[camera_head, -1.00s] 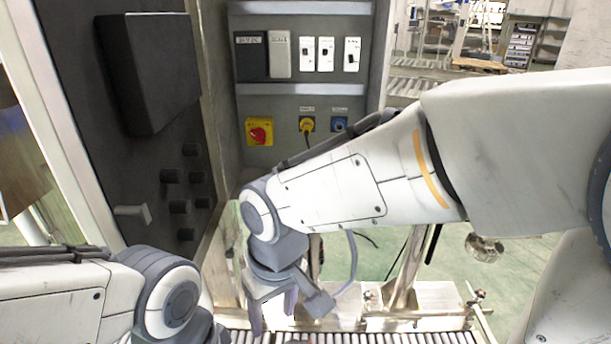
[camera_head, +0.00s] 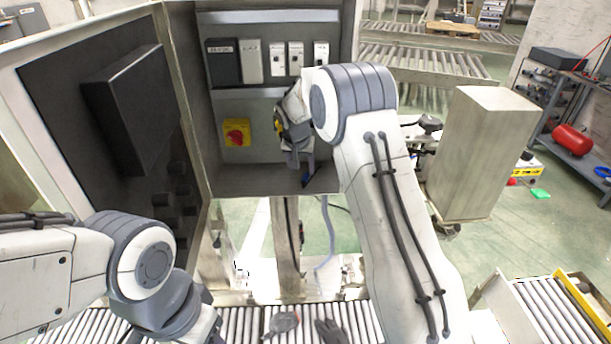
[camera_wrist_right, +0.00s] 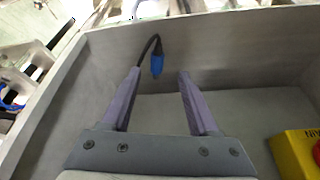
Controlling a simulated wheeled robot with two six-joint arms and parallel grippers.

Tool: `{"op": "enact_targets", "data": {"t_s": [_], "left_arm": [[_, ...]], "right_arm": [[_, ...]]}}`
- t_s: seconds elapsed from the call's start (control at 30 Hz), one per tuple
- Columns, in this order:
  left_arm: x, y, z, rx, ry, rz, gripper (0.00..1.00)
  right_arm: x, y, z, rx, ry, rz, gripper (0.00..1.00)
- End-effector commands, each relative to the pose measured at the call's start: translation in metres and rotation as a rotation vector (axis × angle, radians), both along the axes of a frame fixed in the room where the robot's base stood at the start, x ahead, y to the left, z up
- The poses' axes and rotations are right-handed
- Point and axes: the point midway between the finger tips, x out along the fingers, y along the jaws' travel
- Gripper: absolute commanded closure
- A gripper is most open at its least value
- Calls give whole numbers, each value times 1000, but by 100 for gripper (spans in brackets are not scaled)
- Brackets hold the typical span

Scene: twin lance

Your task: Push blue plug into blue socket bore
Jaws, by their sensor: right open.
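The blue plug (camera_wrist_right: 157,65) hangs at the end of a dark cable in the right wrist view, between the fingertips and apparently beyond them. In the head view a blue piece (camera_head: 308,179), which looks like this plug, shows just below the right gripper (camera_head: 299,161). My right gripper's two fingers (camera_wrist_right: 157,74) are spread and do not visibly touch the plug. The blue socket bore is hidden in the head view behind my right wrist. My left arm is at the lower left of the head view; its fingers are out of the picture.
The grey cabinet holds a row of switches (camera_head: 277,58) and a red knob on a yellow plate (camera_head: 237,132), also in the right wrist view (camera_wrist_right: 298,155). Its black door (camera_head: 70,130) stands open on the left. A roller conveyor (camera_head: 242,326) runs along the bottom.

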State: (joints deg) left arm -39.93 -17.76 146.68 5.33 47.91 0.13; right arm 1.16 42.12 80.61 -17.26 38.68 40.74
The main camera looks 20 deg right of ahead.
Motion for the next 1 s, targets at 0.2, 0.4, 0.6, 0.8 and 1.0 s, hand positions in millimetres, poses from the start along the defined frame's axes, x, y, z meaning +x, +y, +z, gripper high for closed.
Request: {"op": "enact_targets", "data": {"t_s": [0.2, 0.4, 0.6, 0.8, 1.0], "left_arm": [[0, 0, 19, 0, 0, 1, 50], [0, 0, 32, 0, 0, -1, 50], [0, 0, 33, 0, 0, -2, 50], [0, 0, 32, 0, 0, -2, 50], [0, 0, 32, 0, 0, -2, 50]], "right_arm": [[7, -9, -15, -1, 3, -1, 40], [17, -16, -40, 1, 1, 0, 40], [20, -17, -48, 0, -1, 1, 40], [20, -17, -48, 0, -1, 1, 67], [20, -17, -48, 0, -1, 1, 100]]}}
